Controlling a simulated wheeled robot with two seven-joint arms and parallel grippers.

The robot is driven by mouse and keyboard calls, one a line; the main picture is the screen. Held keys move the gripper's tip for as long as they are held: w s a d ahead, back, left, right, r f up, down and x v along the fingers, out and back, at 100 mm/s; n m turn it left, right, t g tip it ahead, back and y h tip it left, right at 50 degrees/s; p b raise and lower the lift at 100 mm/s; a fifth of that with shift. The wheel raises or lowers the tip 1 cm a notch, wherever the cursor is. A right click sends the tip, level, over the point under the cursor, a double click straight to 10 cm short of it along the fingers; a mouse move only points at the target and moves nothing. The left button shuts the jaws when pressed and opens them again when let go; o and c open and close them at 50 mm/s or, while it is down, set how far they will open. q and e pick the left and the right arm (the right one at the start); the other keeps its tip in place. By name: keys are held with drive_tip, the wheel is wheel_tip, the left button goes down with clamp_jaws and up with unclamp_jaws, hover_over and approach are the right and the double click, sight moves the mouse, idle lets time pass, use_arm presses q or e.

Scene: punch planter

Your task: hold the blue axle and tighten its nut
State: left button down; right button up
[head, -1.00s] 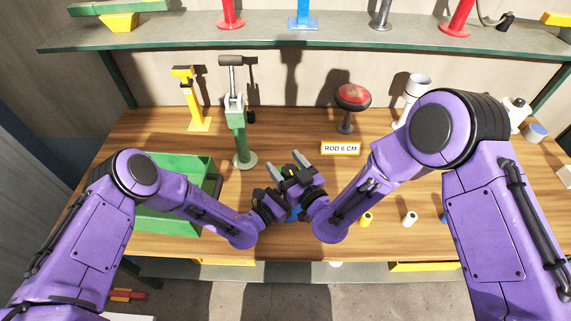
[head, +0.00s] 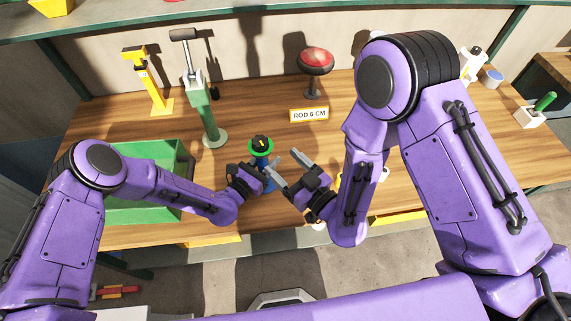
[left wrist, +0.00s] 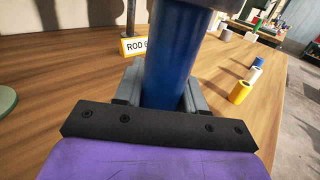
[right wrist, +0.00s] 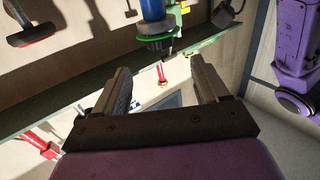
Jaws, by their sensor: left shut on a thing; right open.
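The blue axle (head: 263,184) stands about upright over the bench, with a green ring (head: 253,153) and a black cap with a yellow mark (head: 261,142) at its top. I cannot tell which of these is the nut. My left gripper (head: 268,177) is shut around the blue shaft (left wrist: 174,60), seen between its fingers in the left wrist view. My right gripper (head: 287,168) is open and empty, just right of the axle. In the right wrist view the black cap (right wrist: 158,46) and green ring (right wrist: 157,37) lie beyond the open fingertips (right wrist: 160,75), apart from them.
A green bin (head: 185,160) stands at the left. A green press-like stand (head: 205,115), a yellow stand (head: 154,85) and a red-topped stool shape (head: 316,62) stand behind. A "ROD 6 CM" sign (head: 309,114) sits behind the axle.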

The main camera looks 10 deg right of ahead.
sight(259, 169)
drive_tip(key=v, duration=0.7)
drive_tip(key=shift+s, duration=0.2)
drive_tip(key=shift+d, duration=0.1)
idle(0.6)
use_arm(q)
drive_tip(key=shift+c, duration=0.4)
unclamp_jaws()
drive_tip(key=shift+v, duration=4.55)
use_arm(e)
drive_tip(key=shift+f, duration=0.2)
use_arm(q)
drive_tip(key=shift+o, duration=0.4)
drive_tip(key=shift+r, duration=0.1)
